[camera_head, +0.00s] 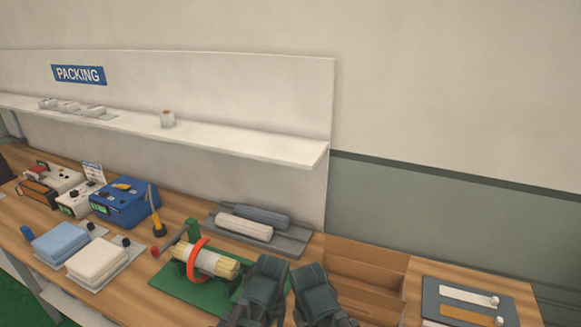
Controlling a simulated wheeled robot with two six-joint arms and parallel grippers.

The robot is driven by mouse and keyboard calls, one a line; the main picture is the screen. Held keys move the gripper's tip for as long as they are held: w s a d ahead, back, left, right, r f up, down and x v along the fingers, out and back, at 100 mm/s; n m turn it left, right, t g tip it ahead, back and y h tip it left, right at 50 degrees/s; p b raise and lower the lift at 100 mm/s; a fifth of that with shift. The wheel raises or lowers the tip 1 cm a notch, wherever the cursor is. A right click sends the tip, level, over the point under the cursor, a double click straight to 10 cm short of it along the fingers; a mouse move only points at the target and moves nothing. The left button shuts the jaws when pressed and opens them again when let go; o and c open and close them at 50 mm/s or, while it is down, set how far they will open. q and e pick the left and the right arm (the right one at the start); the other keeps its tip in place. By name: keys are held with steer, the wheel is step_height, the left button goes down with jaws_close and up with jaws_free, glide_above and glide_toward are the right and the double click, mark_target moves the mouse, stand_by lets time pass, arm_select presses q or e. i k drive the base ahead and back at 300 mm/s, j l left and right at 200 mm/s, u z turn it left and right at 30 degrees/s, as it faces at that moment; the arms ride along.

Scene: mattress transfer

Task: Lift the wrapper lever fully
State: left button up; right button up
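The wrapper is a green base (183,289) with a green post (193,229) and an orange ring (191,258) around a pale yellow bundle with a white band (213,262). Its lever seems to be the dark bar with a red knob (155,252), which slants down and left from the post. My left gripper (270,264) is at the bottom middle, right of the bundle, and hides part of the base's right side. My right gripper (307,272) is close beside it. Both are dark and seen from behind, so their finger gaps are hidden. Neither appears near the lever knob.
A grey tray with rolls (245,227) lies behind the wrapper. A blue device (120,207) and a yellow-handled upright lever (156,212) stand to the left. Folded blue (60,243) and white (96,259) pads sit front left. An open cardboard box (365,260) is right of my grippers.

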mark_target(155, 252)
steer(key=k+j, duration=0.1)
steer(key=j, duration=0.35)
steer(key=k+j, duration=0.1)
steer(key=j, duration=0.4)
steer(key=k+j+z, duration=0.1)
steer(key=j, duration=0.35)
